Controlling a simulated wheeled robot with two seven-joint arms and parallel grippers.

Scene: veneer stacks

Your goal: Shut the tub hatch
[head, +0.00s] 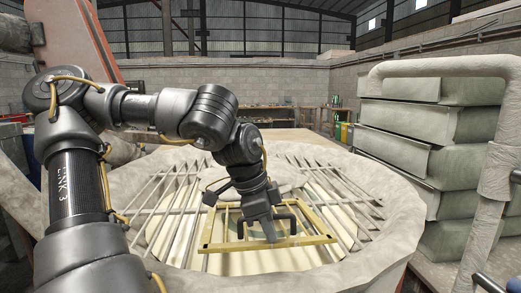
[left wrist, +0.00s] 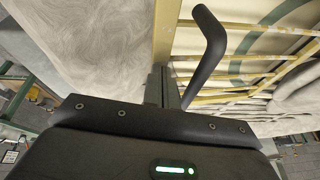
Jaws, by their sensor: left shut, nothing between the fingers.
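The tub (head: 387,235) is a wide round vessel with a pale, wrinkled covering on its rim. A grating of light bars (head: 350,190) spans its mouth. The hatch (head: 318,240) is a yellow barred frame that appears to lie nearly level with the grating. I cannot tell whether it is fully seated. Its black handle (head: 293,216) stands up from it and also shows in the left wrist view (left wrist: 211,45). My left gripper (head: 270,238) points down at the hatch's near edge beside the handle, shut and empty. Contact is unclear. My right gripper is out of view.
A stack of grey-green slabs (head: 420,125) stands at the right, with a pale wrapped pipe (head: 495,170) in front of it. An orange sloping structure (head: 75,40) stands at the back left. A table (head: 290,137) lies beyond the tub.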

